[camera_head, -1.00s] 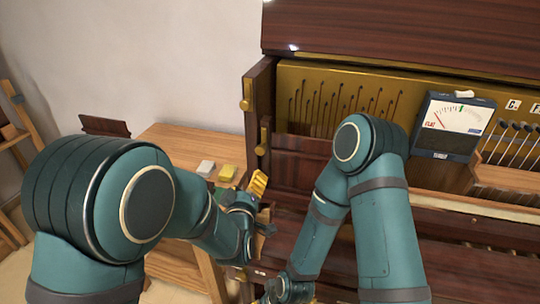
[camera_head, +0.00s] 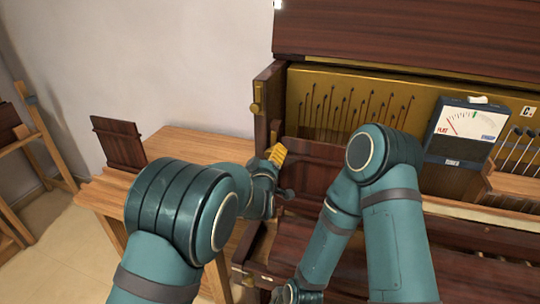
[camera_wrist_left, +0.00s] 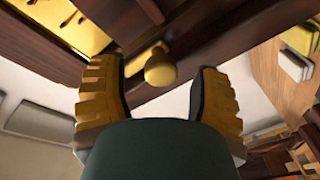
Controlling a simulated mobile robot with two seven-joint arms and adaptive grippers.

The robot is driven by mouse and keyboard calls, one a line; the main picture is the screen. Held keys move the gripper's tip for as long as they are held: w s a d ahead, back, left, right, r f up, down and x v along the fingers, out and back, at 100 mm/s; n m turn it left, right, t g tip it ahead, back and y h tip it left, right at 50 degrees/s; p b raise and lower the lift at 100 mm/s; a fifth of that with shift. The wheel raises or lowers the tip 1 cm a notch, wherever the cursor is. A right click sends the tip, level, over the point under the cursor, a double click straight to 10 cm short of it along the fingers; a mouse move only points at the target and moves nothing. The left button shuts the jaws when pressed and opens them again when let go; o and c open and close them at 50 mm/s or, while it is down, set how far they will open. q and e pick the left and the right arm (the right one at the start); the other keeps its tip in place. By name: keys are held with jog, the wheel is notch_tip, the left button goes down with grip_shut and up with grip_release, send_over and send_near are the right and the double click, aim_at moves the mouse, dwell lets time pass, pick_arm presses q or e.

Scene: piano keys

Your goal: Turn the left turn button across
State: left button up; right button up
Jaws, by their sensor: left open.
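A brass turn button (camera_head: 273,133) sits low on the piano's left end post, with a second brass piece (camera_head: 258,97) above it. In the left wrist view a rounded brass button (camera_wrist_left: 160,68) sticks out of dark wood, between my left fingers. I cannot tell surely which brass piece it is. My left gripper (camera_head: 277,155) is open just below the lower button in the head view; its yellow fingers also show in the wrist view (camera_wrist_left: 158,95), apart on both sides of the button, with no clear contact.
A wooden side table (camera_head: 185,140) stands left of the piano; a yellow block (camera_wrist_left: 299,38) and a white block (camera_wrist_left: 294,66) lie there. A meter (camera_head: 465,130) stands right on the piano. A dark panel (camera_head: 118,143) leans at the table's left.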

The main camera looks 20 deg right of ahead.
pick_arm(q)
jog(key=shift+x, duration=0.85)
grip_shut()
